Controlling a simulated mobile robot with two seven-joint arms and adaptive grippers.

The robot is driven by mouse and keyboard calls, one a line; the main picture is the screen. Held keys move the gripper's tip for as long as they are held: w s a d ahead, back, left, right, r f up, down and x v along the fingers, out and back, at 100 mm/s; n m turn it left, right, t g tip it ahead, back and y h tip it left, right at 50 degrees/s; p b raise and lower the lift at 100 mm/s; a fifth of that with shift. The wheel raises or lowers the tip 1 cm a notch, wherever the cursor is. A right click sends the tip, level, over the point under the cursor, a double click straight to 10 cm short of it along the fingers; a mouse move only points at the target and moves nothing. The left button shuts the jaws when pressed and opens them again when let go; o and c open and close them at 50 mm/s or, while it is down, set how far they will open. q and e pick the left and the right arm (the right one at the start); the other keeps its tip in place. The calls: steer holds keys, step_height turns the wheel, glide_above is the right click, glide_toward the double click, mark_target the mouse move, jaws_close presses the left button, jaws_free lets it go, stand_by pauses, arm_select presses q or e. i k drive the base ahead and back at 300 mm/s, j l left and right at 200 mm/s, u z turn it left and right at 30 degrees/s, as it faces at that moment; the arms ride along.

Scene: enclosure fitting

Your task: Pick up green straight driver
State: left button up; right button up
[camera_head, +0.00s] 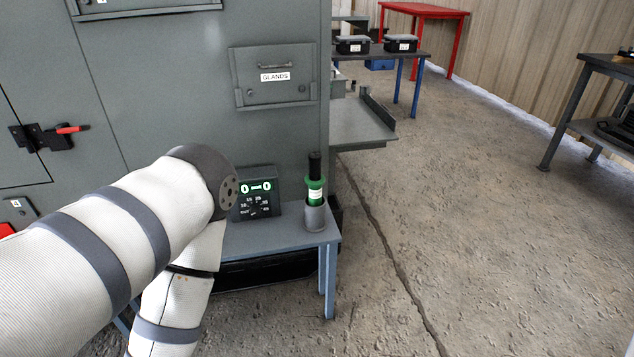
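The green straight driver (315,187) stands upright in a grey cylindrical holder (316,217) near the right end of a small blue-grey bench. It has a black top, a green body and a pale label band. My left arm comes in from the left and bends downward in front of the bench. Its gripper is out of view, below the picture or hidden behind the arm. My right gripper is not in view. Nothing touches the driver.
A dark panel with green displays (258,194) stands left of the driver on the bench (275,238). The large grey enclosure (160,100), with a GLANDS box (273,76), rises behind. A grey shelf (362,122) juts out at right. The concrete floor to the right is clear.

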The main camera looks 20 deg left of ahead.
mark_target(314, 180)
steer(key=i+j+z, duration=0.25)
steer(key=j, duration=0.4)
steer(key=i+j+z, duration=0.1)
steer(key=j, duration=0.25)
steer(key=i+j+z, duration=0.15)
steer(key=j, duration=0.25)
steer(key=i, duration=0.1)
